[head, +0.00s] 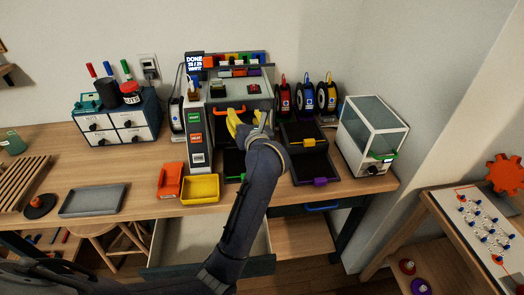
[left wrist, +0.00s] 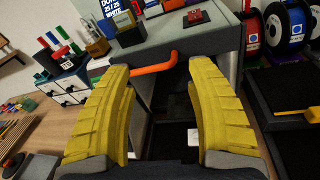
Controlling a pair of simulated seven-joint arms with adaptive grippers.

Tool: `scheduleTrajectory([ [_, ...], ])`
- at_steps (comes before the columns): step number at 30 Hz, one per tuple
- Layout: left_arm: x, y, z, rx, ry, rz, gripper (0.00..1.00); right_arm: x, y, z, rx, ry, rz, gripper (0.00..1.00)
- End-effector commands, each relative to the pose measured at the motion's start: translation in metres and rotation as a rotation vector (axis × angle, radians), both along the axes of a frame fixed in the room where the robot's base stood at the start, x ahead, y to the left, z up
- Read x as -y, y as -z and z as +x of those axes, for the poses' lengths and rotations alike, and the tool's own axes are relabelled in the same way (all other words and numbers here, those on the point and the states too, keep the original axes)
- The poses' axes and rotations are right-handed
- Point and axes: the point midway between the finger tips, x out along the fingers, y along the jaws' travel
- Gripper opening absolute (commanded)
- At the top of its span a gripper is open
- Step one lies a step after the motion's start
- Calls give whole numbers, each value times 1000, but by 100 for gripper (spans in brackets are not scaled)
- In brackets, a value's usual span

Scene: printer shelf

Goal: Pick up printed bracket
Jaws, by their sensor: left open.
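My left gripper (head: 244,123) is open, its yellow fingers in front of the grey printer (head: 262,104). In the left wrist view the open gripper (left wrist: 160,75) has its fingers on either side of the printer's orange handle (left wrist: 148,64), with nothing held between them. The orange handle (head: 229,110) also shows in the head view. No printed bracket can be made out for certain. A small white patch (left wrist: 194,136) shows on a dark surface between the fingers; I cannot tell whether it is a part or a label. My right gripper is not in view.
A screen (head: 195,63) reads DONE. Left of the printer stand a control tower (head: 197,135), an orange bin (head: 169,181) and a yellow bin (head: 200,188). Dark trays (head: 315,167) and a glass-sided box (head: 374,130) are on the right. A drawer (head: 195,245) hangs open below.

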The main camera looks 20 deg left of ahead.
Motion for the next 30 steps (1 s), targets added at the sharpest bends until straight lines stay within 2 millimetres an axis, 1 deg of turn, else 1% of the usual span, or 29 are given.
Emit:
scheduleTrajectory([
  [1, 10, 16, -3, -20, 23, -50, 56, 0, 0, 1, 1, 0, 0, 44],
  [6, 42, 66, -13, -90, 88, -220, 56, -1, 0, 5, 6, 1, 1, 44],
  [10, 60, 92, -21, -130, 115, -309, 56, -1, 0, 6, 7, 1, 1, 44],
  [14, 65, 103, -20, -148, 125, -342, 56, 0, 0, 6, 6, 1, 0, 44],
  [23, 56, 113, 1, -148, 124, -341, 56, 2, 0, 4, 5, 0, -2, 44],
  [30, 45, 123, 25, -148, 124, -340, 56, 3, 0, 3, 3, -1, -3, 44],
])
